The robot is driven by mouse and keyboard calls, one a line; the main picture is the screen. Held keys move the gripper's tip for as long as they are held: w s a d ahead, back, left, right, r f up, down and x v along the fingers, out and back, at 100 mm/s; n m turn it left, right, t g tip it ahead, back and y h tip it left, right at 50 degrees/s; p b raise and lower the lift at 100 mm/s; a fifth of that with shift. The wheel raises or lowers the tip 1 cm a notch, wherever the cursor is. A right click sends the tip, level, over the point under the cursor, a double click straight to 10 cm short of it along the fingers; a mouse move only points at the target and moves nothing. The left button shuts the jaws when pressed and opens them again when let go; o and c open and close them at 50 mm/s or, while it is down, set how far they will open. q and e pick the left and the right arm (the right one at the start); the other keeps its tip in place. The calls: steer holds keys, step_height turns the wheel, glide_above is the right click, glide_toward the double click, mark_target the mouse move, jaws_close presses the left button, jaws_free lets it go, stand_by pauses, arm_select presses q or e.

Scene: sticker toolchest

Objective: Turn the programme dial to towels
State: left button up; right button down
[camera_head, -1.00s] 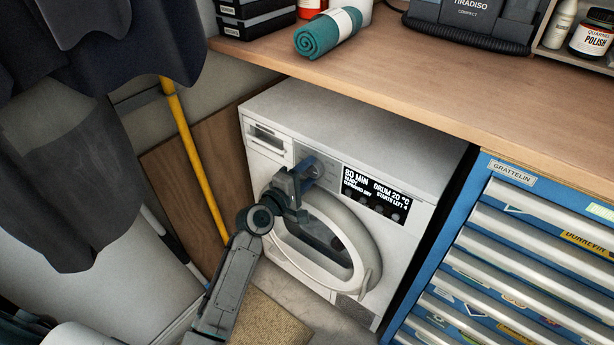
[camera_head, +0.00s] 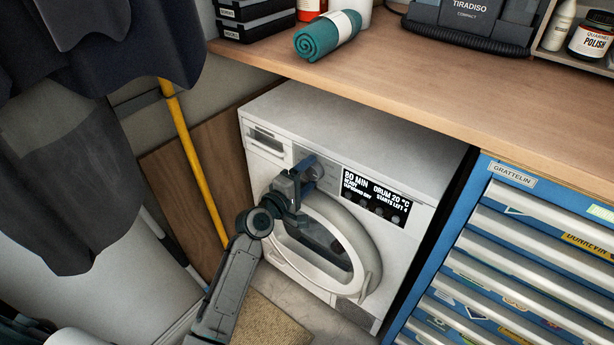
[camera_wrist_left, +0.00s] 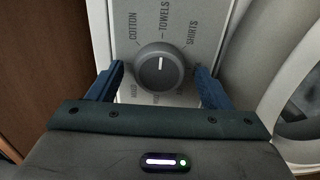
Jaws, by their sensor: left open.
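The programme dial (camera_wrist_left: 160,67) is a round dark grey knob on the dryer's panel. Its white mark points straight up at the tick for TOWELS (camera_wrist_left: 163,16), between COTTON and SHIRTS. The lower labels are partly hidden or hard to read. My left gripper (camera_head: 306,168) is at the dryer's (camera_head: 350,125) front panel. In the wrist view its two blue fingers stand open to the left and right of the dial, with a gap on each side. In the head view the gripper partly hides the dial area. My right gripper is not in view.
The dryer's round door (camera_head: 330,245) is just below my arm. Its display (camera_head: 376,196) reads 80 MIN and READY. A wooden worktop (camera_head: 420,85) overhangs above, a blue drawer chest (camera_head: 530,250) stands at right, and a yellow pole (camera_head: 195,160) with hanging clothes is at left.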

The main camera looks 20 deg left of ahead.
arm_select(q)
steer(key=shift+s, duration=0.1)
steer(key=v, duration=1)
steer(key=shift+s, duration=0.3)
steer(key=shift+a, duration=0.15)
